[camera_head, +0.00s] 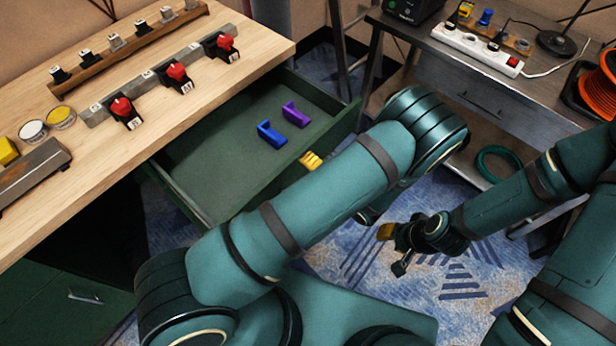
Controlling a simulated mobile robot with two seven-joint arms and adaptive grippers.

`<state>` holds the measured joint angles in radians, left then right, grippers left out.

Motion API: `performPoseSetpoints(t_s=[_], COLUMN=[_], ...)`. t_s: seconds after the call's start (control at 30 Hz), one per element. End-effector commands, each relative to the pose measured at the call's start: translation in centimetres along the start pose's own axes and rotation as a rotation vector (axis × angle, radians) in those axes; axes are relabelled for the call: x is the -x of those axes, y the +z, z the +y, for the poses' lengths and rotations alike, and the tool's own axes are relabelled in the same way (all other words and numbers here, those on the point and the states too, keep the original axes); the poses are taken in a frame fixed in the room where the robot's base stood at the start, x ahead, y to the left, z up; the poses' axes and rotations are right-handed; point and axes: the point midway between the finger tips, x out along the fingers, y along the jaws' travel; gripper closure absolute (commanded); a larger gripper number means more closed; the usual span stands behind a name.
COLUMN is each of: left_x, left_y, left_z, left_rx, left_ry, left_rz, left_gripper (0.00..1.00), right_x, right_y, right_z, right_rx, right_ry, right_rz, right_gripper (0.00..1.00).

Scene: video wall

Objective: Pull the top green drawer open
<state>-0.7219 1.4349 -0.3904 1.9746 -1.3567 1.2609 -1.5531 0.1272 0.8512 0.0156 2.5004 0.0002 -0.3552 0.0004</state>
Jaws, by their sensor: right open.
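The top green drawer (215,165) stands pulled well out from under the wooden worktop, with its inside showing. A blue bracket-shaped piece (270,135) and a purple one (295,113) lie in it. Yellow fingertips, seemingly of my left gripper (312,160), show at the drawer's front edge. The rest of that gripper and the drawer's handle are hidden behind my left arm, so I cannot tell its grip. My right gripper (396,240) is open and empty, hanging over the carpet to the right of the drawer.
The wooden worktop (215,100) carries red-knobbed switches and a rail of black parts. A lower green drawer front (75,295) with a handle is at lower left. A side bench (450,60) at upper right holds a power strip (475,48) and an orange cable reel (598,88).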

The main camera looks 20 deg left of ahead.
Motion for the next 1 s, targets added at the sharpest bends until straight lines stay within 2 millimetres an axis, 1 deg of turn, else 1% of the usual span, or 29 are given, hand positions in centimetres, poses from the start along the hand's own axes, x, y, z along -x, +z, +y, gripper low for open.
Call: performPoseSetpoints(t_s=[0.03,0.1,0.3,0.43,0.9,0.97,1.0], left_x=[0.1,0.3,0.7,0.8,0.8,0.7,0.5], left_y=[0.1,0.0,0.0,0.0,0.0,-0.3,-0.7], left_z=[1.3,2.2,3.9,4.1,4.0,3.9,3.6], left_rx=[0.006,0.005,0.003,0.002,0.001,0.009,0.022], left_ry=[0.006,0.005,0.003,0.002,0.001,-0.009,-0.029], left_rz=[0.000,0.000,0.001,0.000,0.001,0.011,0.030], left_gripper=[0.59,0.59,0.59,0.59,0.59,0.59,0.59], right_x=[0.1,0.1,0.0,0.0,0.0,0.0,0.0], right_y=[0.0,0.0,0.0,0.0,0.0,0.0,0.0], right_z=[0.0,0.0,0.0,0.0,0.0,0.0,0.0], right_rx=[0.000,0.000,0.000,0.000,0.000,0.000,0.000], right_ry=[0.000,0.000,0.000,0.000,0.000,0.000,0.000], right_rz=[0.000,0.000,0.000,0.000,0.000,0.000,0.000], right_gripper=[0.65,0.65,0.65,0.65,0.65,0.65,0.65])
